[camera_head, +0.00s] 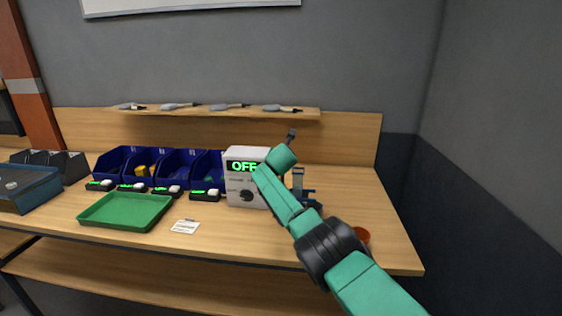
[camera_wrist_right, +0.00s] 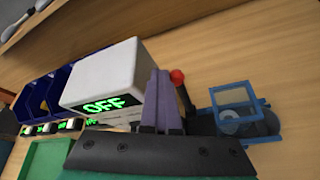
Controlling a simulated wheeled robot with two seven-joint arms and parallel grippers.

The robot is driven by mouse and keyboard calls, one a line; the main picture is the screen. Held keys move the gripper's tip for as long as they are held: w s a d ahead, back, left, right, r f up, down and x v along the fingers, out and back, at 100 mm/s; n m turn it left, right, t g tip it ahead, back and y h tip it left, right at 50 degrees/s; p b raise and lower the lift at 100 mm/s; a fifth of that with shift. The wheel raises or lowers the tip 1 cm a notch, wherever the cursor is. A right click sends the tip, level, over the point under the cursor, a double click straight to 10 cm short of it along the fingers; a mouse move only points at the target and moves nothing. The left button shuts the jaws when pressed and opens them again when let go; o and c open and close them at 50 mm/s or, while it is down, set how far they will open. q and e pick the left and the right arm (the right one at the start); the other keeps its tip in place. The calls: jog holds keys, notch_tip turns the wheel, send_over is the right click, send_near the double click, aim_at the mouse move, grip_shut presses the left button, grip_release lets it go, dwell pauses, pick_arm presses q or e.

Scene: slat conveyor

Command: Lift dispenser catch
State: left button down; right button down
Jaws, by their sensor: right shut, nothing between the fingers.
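The dispenser is a blue open frame (camera_wrist_right: 234,100) with a grey round part inside it, at the right of the right wrist view. A dark lever with a red ball knob (camera_wrist_right: 177,77) stands beside it. In the head view my right arm partly hides this area. My right gripper (camera_wrist_right: 160,74) is shut and empty, its purple-grey fingers between the white box and the red knob in the picture. I cannot tell whether they touch the knob. A white box (camera_wrist_right: 110,70) with a green OFF display stands left of the fingers; it also shows in the head view (camera_head: 235,190). My left gripper is out of view.
A green tray (camera_head: 125,210), a white card (camera_head: 185,226) and blue bins (camera_head: 180,165) lie left of the box. Small black units with green displays (camera_head: 205,195) line the bins. A shelf (camera_head: 220,112) runs above.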

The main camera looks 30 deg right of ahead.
jog(key=shift+w+d+f+g, duration=0.1)
jog(key=shift+d+f+g, duration=0.2)
jog(key=shift+f, duration=0.05)
dwell(0.4)
